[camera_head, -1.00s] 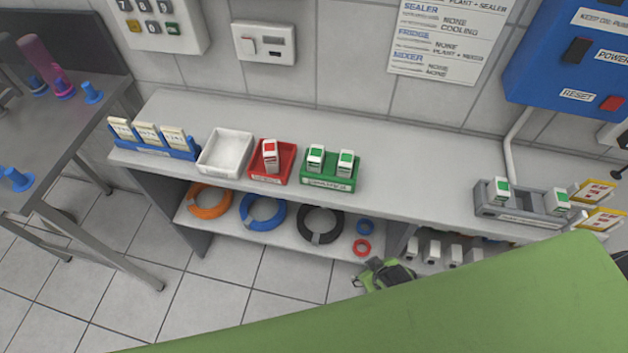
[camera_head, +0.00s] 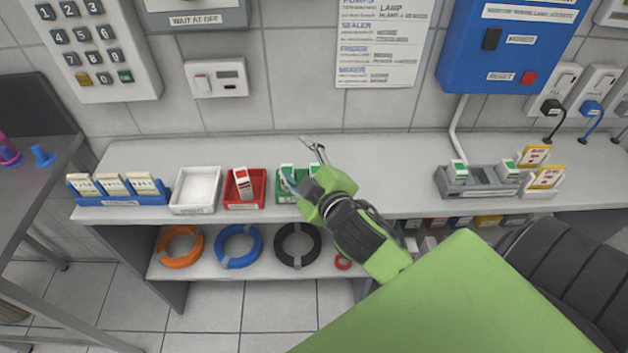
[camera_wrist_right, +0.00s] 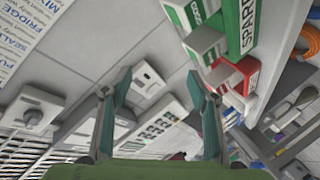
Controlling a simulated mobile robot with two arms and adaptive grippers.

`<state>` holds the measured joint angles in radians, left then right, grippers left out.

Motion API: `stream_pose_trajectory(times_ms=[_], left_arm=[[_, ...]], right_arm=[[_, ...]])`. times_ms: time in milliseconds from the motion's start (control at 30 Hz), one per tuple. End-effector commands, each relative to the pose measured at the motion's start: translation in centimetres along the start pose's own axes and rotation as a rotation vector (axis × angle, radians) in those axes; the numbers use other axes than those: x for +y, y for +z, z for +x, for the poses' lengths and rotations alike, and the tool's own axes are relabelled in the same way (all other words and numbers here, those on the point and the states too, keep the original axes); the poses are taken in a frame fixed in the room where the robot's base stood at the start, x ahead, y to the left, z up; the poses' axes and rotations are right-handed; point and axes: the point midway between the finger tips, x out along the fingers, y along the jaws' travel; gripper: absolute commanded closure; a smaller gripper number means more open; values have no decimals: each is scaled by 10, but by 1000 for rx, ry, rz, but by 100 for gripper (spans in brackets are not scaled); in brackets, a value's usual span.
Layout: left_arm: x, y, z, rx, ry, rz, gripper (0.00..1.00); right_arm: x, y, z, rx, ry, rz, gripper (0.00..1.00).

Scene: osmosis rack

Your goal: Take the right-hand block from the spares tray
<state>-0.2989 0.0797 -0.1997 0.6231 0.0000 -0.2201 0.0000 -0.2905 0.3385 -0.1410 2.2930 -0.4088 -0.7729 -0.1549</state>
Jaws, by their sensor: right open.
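The green spares tray (camera_head: 283,199) stands on the upper shelf in the head view, partly covered by my right gripper. Its left block (camera_head: 287,171), white with a green top, shows. Only a bit of the right-hand block (camera_head: 314,169) shows behind the gripper. In the right wrist view the tray (camera_wrist_right: 246,22) is at the upper right, with the right-hand block (camera_wrist_right: 187,12) above the left one (camera_wrist_right: 204,41). My right gripper (camera_head: 304,164) is open and empty, its fingers (camera_wrist_right: 160,80) apart, above and in front of the tray. My left gripper is out of view.
A red tray (camera_head: 243,204) with one block and an empty white tray (camera_head: 194,191) stand left of the green tray. A grey rack (camera_head: 484,189) with blocks stands further right. The shelf between is clear. Coiled hoses, including a blue one (camera_head: 237,246), lie below.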

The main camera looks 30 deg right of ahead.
Motion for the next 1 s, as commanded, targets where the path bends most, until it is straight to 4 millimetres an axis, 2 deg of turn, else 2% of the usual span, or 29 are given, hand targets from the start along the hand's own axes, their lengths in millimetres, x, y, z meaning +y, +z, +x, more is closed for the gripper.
stream_pose_trajectory(times_ms=[33,100,233,300,400,500,567,633,733,867,1000], left_arm=[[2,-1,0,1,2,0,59],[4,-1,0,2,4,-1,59],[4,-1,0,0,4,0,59],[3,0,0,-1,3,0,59],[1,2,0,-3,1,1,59],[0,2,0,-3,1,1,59],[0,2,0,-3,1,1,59],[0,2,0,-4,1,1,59],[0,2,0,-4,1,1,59],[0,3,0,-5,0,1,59],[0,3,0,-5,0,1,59]], right_arm=[[20,-24,8,89,59,-77,46],[44,-61,15,227,143,-201,46],[74,-136,10,503,299,-482,46],[79,-171,1,646,370,-649,46],[72,-209,-14,842,449,-898,46],[54,-229,-28,1025,498,-1161,46],[41,-231,-33,1128,508,-1323,46],[25,-225,-36,1238,500,-1515,46],[8,-199,-33,1379,443,-1790,46],[6,-141,-20,1527,278,-2134,46],[34,-66,-8,1630,-14,-2431,46]])
